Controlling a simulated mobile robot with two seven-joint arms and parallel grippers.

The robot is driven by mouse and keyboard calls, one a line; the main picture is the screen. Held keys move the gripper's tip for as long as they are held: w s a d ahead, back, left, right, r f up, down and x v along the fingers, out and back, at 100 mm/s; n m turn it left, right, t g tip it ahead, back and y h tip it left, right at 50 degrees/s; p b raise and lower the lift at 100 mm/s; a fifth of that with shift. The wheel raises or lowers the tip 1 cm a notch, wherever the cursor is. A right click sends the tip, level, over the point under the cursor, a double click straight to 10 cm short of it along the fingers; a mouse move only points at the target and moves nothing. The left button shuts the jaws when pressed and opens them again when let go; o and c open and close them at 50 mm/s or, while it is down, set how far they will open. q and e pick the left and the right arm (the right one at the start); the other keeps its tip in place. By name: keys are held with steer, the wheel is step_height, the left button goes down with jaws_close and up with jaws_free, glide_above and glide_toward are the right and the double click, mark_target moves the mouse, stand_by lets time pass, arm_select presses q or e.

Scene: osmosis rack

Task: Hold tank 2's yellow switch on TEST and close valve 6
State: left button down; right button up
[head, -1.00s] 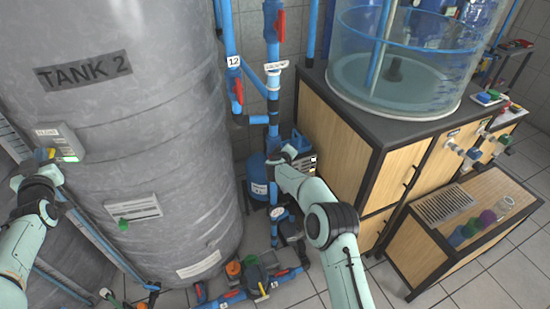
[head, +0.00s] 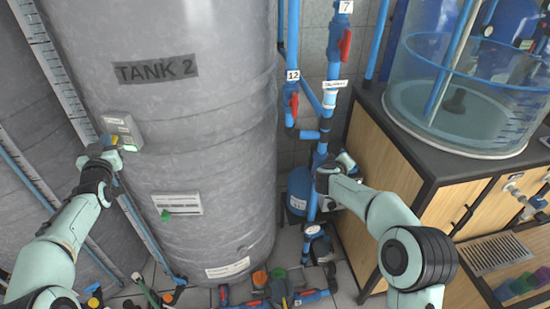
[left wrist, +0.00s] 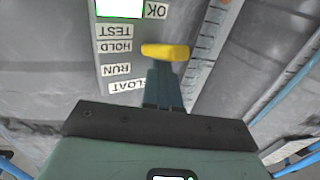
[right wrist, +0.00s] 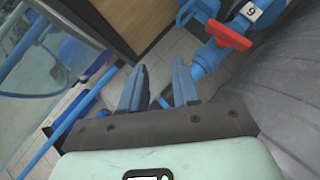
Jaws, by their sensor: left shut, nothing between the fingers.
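Tank 2 (head: 170,110) carries a grey switch box (head: 120,128) on its left side. In the left wrist view the yellow switch (left wrist: 165,52) sticks out beside the upside-down HOLD and TEST labels. My left gripper (left wrist: 163,75) is shut and empty, its fingertips right at the switch's edge; whether they touch I cannot tell. It also shows at the box in the head view (head: 108,155). In the right wrist view a red valve handle (right wrist: 228,35) lies across a blue pipe, by an upside-down 6 tag (right wrist: 252,11). My right gripper (right wrist: 160,85) is open and empty, short of the handle.
Valve 12's red handle (head: 294,103) and valve 7's (head: 345,44) sit on the blue pipes above my right gripper. A wooden cabinet (head: 385,175) with a clear tank (head: 460,100) stands close on the right. More pipes and valves lie near the floor.

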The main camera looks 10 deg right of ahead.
steer(key=o, duration=0.5)
steer(key=shift+d+f, duration=0.25)
steer(key=o, duration=0.6)
steer(key=shift+w+d+f+m+t+h, duration=0.1)
steer(key=shift+d+f+m+t+h, duration=0.35)
steer(key=shift+d+f, duration=0.55)
steer(key=shift+o, duration=0.2)
steer(key=s+a+f+m+t+y, duration=0.15)
steer(key=a+f+t+y, duration=0.25)
steer(key=f+t+y, duration=0.45)
steer(key=shift+g, duration=0.7)
steer(key=w+f, duration=0.1)
steer(key=w, duration=0.2)
steer(key=w+f, duration=0.1)
steer(key=w, duration=0.7)
steer(key=shift+w+d+f, duration=0.1)
steer(key=shift+d+f, duration=0.15)
steer(key=shift+f, duration=0.15)
